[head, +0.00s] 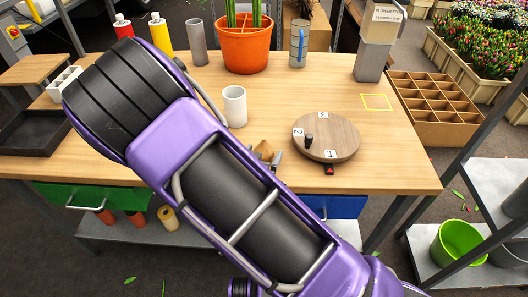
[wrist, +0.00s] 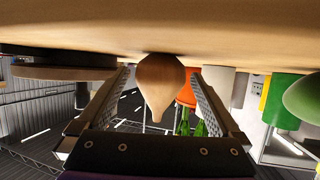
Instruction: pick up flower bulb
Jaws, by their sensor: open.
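The flower bulb (head: 263,150) is light brown and sits on the wooden table, left of the round turntable. It is partly hidden by my purple arm in the head view. In the wrist view, which shows the scene upside down, the bulb (wrist: 160,80) is between the two fingers of my gripper (wrist: 161,74), its pointed end away from the table surface. The gripper is open, with a visible gap on each side of the bulb. In the head view only a small grey part of my gripper (head: 276,160) shows beside the bulb.
The turntable (head: 340,140) with numbered labels is close on the right. A white cup (head: 234,106) stands behind the bulb, and an orange pot (head: 242,45) farther back. A yellow square outline (head: 377,102) is at right. The table's front edge is near.

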